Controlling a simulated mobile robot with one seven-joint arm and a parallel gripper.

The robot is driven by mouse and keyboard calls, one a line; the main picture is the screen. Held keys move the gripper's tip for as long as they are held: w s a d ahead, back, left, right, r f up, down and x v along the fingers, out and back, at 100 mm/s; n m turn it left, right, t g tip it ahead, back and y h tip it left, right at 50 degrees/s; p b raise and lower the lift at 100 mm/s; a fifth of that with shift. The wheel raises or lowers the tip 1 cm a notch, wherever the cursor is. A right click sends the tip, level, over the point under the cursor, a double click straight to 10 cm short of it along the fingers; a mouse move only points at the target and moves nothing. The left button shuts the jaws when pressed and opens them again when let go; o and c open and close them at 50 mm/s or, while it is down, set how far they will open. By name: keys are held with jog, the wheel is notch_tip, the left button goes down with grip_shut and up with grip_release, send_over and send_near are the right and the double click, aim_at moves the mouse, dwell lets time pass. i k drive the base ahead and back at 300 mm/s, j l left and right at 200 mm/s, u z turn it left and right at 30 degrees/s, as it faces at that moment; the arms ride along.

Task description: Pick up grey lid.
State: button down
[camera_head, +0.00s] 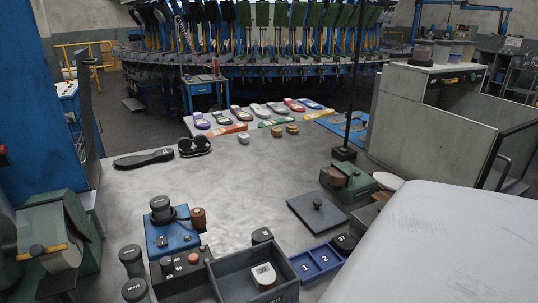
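The grey lid (311,214) is a flat, dark grey square plate with a small round knob on top. It lies flat on the grey table (235,200), right of the middle in the head view. It stands apart from the open grey box (233,283) to its lower left. A green device (350,187) sits close behind its right corner. My gripper is not in view.
A blue tray (319,262) marked 1 and 2 lies in front of the lid. A blue block with a black knob (170,236) and black jars labelled white (134,289) stand at front left. Soles (144,159) lie farther back. The table's middle is clear.

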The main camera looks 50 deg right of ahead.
aim_at(318, 213)
jog(key=k, duration=0.55)
jog(key=k+z, duration=0.1)
jog(key=z, duration=1)
jog(key=j+z, duration=0.25)
jog(key=z, duration=0.15)
jog(key=j+z, duration=0.35)
jog(key=j, duration=0.45)
jog(key=k+u, duration=0.15)
jog(key=i+u, duration=0.1)
jog(key=i, duration=0.85)
